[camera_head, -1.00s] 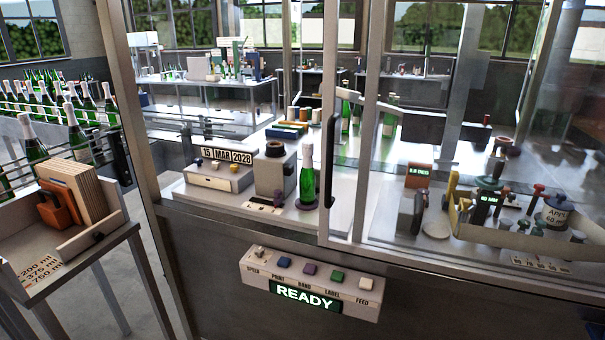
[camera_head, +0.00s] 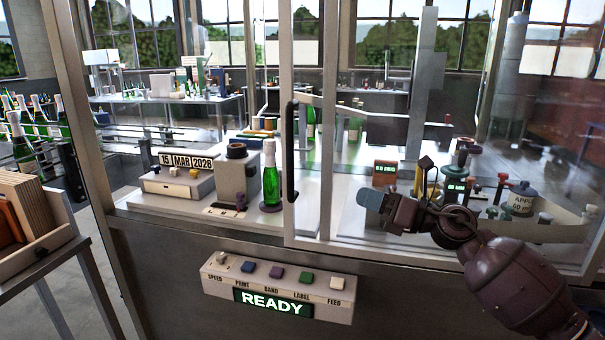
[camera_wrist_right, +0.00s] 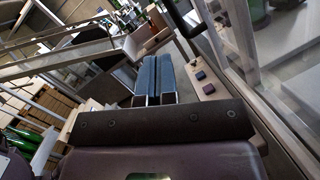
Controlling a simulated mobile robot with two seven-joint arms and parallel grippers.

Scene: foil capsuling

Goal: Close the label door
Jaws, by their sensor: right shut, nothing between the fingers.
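The label door is a sliding glass panel with a metal frame (camera_head: 311,150) in front of the right part of the machine. A dark upright handle (camera_head: 290,152) is on its left edge. Left of the handle the machine front is open, with a green bottle (camera_head: 271,180) just inside. My right gripper (camera_head: 368,200) is shut and empty, in front of the glass, right of the handle and apart from it. In the right wrist view its two blue-grey fingers (camera_wrist_right: 153,78) lie side by side, with a dark handle (camera_wrist_right: 183,18) beyond them. My left gripper is not in view.
A button panel (camera_head: 277,285) reading READY sits below the door on the machine front. A date block (camera_head: 187,163) and a grey unit (camera_head: 237,178) stand in the open bay. A side tray (camera_head: 50,240) stands at left.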

